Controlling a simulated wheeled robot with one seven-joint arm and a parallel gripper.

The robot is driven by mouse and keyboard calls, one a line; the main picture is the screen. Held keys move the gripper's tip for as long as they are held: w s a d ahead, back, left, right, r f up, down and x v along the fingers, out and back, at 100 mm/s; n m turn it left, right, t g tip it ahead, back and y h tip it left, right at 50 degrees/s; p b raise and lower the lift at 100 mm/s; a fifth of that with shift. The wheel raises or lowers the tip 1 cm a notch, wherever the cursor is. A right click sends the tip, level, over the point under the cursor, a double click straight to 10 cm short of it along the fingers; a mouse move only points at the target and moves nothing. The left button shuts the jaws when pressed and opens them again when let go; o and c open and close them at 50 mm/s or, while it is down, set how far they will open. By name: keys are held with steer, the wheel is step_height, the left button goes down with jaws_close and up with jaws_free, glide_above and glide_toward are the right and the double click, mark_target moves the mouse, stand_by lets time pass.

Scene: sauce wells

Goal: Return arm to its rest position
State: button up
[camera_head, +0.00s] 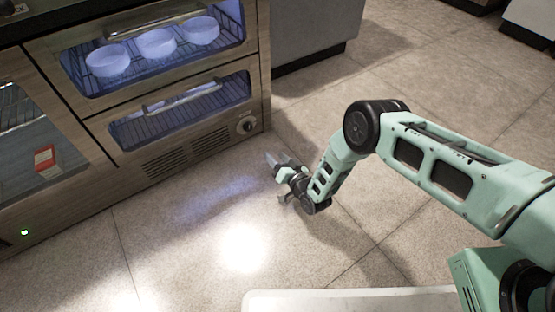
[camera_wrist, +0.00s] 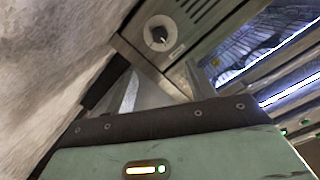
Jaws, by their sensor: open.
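My gripper (camera_head: 277,173) is at the end of my bent green arm, low over the tiled floor in the head view. Its fingers point left toward the lower right corner of the cabinet, and it looks apart from the cabinet. I see nothing between the fingers. In the wrist view my green gripper body fills the bottom, and a pale finger (camera_wrist: 131,92) shows beyond it. The cabinet's round knob (camera_wrist: 158,35) appears close ahead there.
A metal-fronted cabinet (camera_head: 200,150) stands at left. Its upper lit compartment holds three white bowls (camera_head: 157,43) on a rack. The lower compartment (camera_head: 180,110) shows an empty rack. A grey cabinet (camera_head: 310,30) stands behind. Tiled floor (camera_head: 190,230) is clear in front.

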stand_by(0.4)
steer(key=w+a+r+n+g+h+p, duration=0.1)
steer(key=a+r+g+p, duration=0.15)
steer(key=r, duration=0.85)
steer(key=w+a+r+n+g+h+p, duration=0.1)
steer(key=a+r+g+p, duration=0.15)
steer(key=r, duration=0.95)
steer(key=s+r+n+g, duration=0.25)
steer(key=s+r, duration=0.35)
steer(key=r, duration=0.4)
steer(key=s+d+r+n+g+h+p, duration=0.1)
steer(key=s+d+r+g+h+p, duration=0.1)
steer(key=s+d+r, duration=0.65)
steer(key=s+d+r+n+g+h+p, duration=0.1)
steer(key=s+d+r+g+h+p, duration=0.3)
steer(key=s, duration=0.8)
steer(key=s+d+r+n+g+h, duration=0.1)
steer(key=s+d+r, duration=0.7)
steer(key=s, duration=0.2)
step_height(320, 180, up, 38)
steer(key=p, duration=3.8)
steer(key=shift+a, duration=0.3)
steer(key=shift+t, duration=0.25)
